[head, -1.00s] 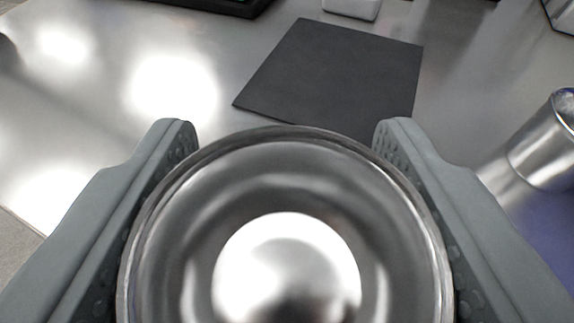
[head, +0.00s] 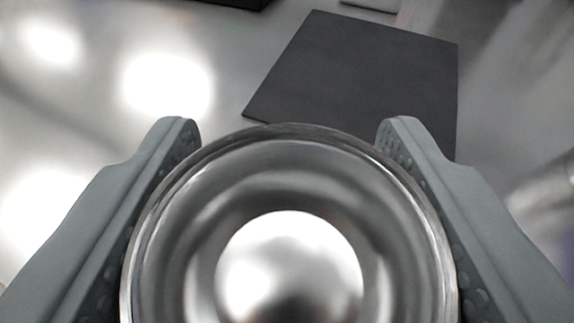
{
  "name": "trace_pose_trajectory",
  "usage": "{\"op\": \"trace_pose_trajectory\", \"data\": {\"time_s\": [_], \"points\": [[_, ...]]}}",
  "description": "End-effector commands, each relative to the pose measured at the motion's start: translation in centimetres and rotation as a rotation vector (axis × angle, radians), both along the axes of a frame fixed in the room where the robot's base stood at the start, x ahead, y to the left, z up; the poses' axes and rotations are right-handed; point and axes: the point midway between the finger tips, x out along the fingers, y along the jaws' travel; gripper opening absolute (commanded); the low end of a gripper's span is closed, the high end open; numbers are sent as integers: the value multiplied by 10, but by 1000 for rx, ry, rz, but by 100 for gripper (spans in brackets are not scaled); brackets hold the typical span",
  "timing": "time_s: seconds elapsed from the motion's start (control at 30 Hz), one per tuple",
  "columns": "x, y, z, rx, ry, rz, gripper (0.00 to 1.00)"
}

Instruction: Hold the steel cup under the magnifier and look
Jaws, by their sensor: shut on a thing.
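The steel cup (head: 290,195) fills the lower middle of the head view, and I look down into its shiny, empty-looking inside. My gripper (head: 288,140) is shut on the cup, with one grey finger pressed along its left side and one along its right. The cup's lower edge is cut off by the frame. I cannot make out a magnifier in this view.
A dark square mat (head: 360,75) lies on the shiny metal table (head: 225,40) beyond the cup. A blurred metal object (head: 548,198) stands at the right edge. A white object (head: 374,4) and a black object show at the top edge. The table left of the mat is clear.

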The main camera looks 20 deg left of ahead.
Motion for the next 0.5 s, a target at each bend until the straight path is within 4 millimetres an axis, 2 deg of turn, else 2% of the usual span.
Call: {"op": "trace_pose_trajectory", "data": {"time_s": [0.5], "points": [[44, -2, 0, -1, 0, -1, 28]]}}
